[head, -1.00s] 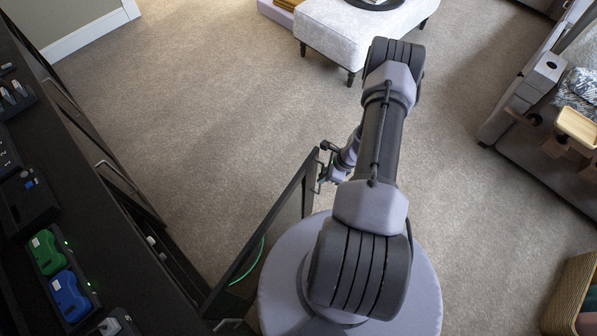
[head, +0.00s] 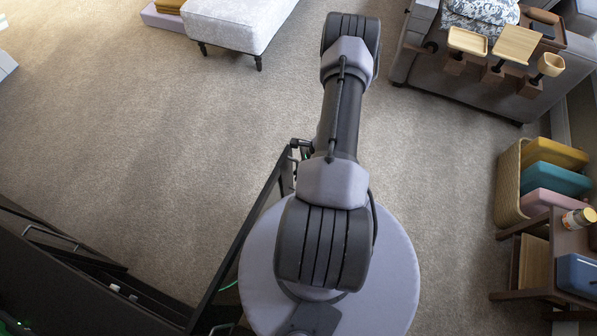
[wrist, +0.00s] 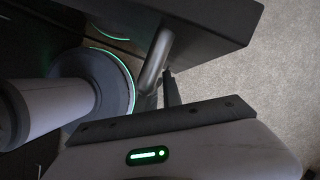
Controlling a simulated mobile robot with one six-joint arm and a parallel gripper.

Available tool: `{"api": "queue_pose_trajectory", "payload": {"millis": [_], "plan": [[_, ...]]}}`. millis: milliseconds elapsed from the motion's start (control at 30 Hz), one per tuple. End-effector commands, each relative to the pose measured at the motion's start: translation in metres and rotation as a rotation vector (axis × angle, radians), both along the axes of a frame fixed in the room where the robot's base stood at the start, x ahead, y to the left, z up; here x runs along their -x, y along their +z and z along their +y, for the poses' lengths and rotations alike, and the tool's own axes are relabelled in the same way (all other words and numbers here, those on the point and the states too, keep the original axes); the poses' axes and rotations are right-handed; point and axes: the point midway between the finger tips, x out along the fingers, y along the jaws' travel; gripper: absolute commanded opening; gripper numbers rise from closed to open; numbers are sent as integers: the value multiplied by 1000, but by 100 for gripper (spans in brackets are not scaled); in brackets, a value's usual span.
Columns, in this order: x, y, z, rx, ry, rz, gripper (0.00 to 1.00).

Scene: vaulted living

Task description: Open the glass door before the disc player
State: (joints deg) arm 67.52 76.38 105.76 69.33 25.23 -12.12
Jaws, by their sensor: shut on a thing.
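The glass door (head: 241,236) has a dark frame and stands swung out from the black cabinet at the lower left of the head view. My gripper (head: 301,149) is at the door's free end, partly hidden behind my arm. In the wrist view, a grey metal bar handle (wrist: 156,62) runs beside a dark slab at the top. My gripper (wrist: 163,88) is shut on this handle, though the exact contact is hard to see. I cannot make out the disc player; the cabinet front there is dark and mostly cut off.
The black cabinet (head: 60,275) has another bar handle on its front. Carpet (head: 150,130) is free between the cabinet and the pale ottoman (head: 235,22).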

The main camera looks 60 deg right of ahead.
Motion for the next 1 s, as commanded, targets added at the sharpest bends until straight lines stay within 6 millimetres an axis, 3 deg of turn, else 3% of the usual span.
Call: {"api": "queue_pose_trajectory", "payload": {"millis": [100, 133, 233, 567, 767, 1000], "plan": [[2, -1, 6, -11, 4, 3, 0], [2, -2, 6, -11, 4, 3, 12], [1, -1, 5, -10, 4, 2, 32], [1, 2, 2, -4, 2, 1, 32], [10, 38, -8, -3, 1, 0, 32], [30, 102, -25, -3, 1, 0, 32]]}}
